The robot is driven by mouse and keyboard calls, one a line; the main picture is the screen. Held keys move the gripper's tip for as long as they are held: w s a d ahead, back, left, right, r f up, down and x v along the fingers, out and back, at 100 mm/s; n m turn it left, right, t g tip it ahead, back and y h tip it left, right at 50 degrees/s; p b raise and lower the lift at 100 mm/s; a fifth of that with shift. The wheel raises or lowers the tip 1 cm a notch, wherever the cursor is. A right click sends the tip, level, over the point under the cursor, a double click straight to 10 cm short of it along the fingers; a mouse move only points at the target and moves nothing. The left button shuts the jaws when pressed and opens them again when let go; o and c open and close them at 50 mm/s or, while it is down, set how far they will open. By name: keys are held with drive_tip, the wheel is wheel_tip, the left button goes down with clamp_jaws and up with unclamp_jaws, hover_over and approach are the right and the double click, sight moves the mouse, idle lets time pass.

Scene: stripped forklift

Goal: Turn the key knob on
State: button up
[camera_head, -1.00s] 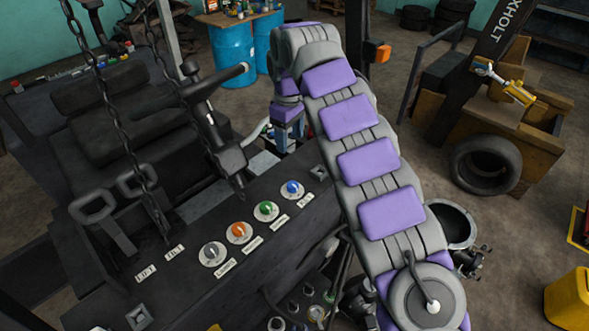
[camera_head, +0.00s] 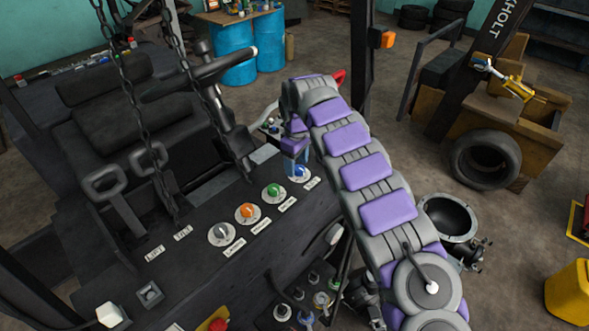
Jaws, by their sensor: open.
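A row of round knobs runs along the dark control panel (camera_head: 205,262): grey (camera_head: 222,234), orange (camera_head: 247,212), green (camera_head: 273,191) and blue (camera_head: 300,173). Each has a small white label beside it. The labels are too small for me to read surely, so I cannot confirm which is the key knob. My gripper (camera_head: 297,167) points down at the blue knob, the one at the right end. Its fingers are open and appear to be at or just above this knob. They partly hide it, and I cannot tell whether they touch it.
Two levers (camera_head: 118,198) stand left of the knobs, with hanging chains (camera_head: 142,120) near them. A dark post (camera_head: 361,70) stands behind my arm. Blue drums (camera_head: 232,55) are farther back.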

drive_tip(key=shift+d+f, duration=0.15)
drive_tip(key=shift+f, duration=0.45)
drive_tip(key=shift+d, duration=0.35)
drive_tip(key=shift+c, duration=0.2)
drive_tip(key=shift+a+r, duration=0.1)
drive_tip(key=shift+a, duration=0.1)
drive_tip(key=c, duration=1)
drive_tip(key=shift+c, duration=0.2)
drive_tip(key=shift+m, duration=0.3)
drive_tip(key=m+b, duration=0.1)
drive_tip(key=m, duration=0.3)
drive_tip(key=shift+m+b, duration=0.3)
drive_tip(key=shift+b, duration=0.05)
drive_tip(key=m, duration=0.6)
drive_tip(key=shift+w+r+m+b, duration=0.1)
drive_tip(key=shift+w+m+b, duration=0.05)
drive_tip(key=shift+m+b, duration=0.2)
